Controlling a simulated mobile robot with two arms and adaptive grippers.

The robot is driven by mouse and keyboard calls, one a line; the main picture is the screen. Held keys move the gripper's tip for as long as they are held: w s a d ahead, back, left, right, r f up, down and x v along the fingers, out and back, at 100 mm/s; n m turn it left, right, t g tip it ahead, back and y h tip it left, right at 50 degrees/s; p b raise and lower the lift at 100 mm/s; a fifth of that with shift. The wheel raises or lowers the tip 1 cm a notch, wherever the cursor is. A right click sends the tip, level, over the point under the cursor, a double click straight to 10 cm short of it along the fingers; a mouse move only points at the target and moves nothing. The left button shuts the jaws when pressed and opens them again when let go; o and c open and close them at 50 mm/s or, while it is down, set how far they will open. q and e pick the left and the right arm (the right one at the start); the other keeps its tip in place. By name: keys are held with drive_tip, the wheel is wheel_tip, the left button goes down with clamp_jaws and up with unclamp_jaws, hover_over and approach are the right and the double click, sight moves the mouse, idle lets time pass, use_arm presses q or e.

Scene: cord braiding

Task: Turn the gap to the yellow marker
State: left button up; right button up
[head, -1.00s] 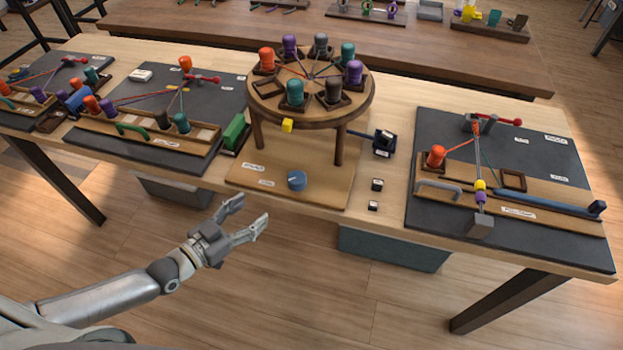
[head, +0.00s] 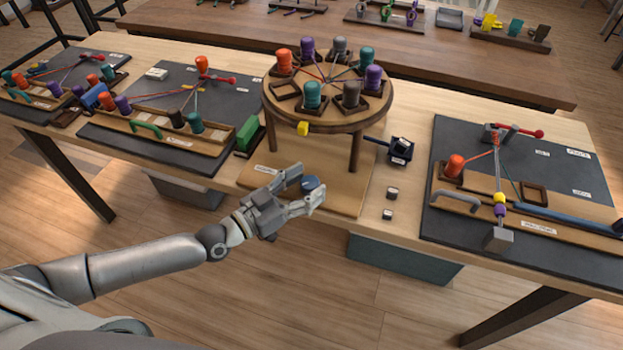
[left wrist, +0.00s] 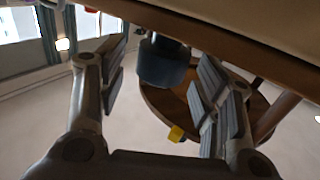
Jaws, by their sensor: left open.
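The round wooden disk (head: 318,97) stands on legs above a wooden base (head: 345,190). Several coloured bobbins sit in holders around it. One holder, the gap (head: 284,91), is empty at the disk's left. The yellow marker (head: 303,129) is at the front rim, left of centre; it also shows in the left wrist view (left wrist: 176,133). A blue knob (head: 310,183) is on the front of the base. My left gripper (head: 307,188) is open at the knob, and the left wrist view shows the knob (left wrist: 163,62) between its fingers. Contact is unclear. My right gripper is out of view.
A green block (head: 250,136) stands left of the base. A dark blue device (head: 400,150) and two small blocks (head: 391,193) are to the right. Dark boards with cords and bobbins lie at the left (head: 225,95) and right (head: 450,130).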

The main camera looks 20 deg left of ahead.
use_arm(q)
drive_tip(key=shift+x, duration=1.05)
drive_tip(key=c, duration=1)
drive_tip(key=shift+r+p, duration=0.1)
drive_tip(key=shift+p, duration=0.45)
drive_tip(key=shift+c, duration=0.2)
drive_tip(key=n+t+y+p, duration=0.1)
drive_tip(key=n+y+p, duration=0.1)
drive_tip(key=p, duration=0.4)
drive_tip(key=n+t+y+p, duration=0.1)
drive_tip(key=n+y+p, duration=0.2)
drive_tip(key=y+p, duration=0.2)
drive_tip(key=shift+r+t+p, duration=0.1)
drive_tip(key=shift+t+p, duration=0.3)
drive_tip(key=shift+p, duration=0.1)
drive_tip(key=n+y, duration=0.1)
drive_tip(key=n+y+p, duration=0.1)
drive_tip(key=y, duration=0.1)
drive_tip(key=shift+f+y, duration=0.2)
drive_tip(key=shift+y, duration=0.1)
drive_tip(key=shift+a+n+y+p, duration=0.1)
drive_tip(key=shift+n+y+p, duration=0.35)
drive_tip(key=shift+n+y, duration=0.5)
drive_tip(key=shift+y, duration=0.45)
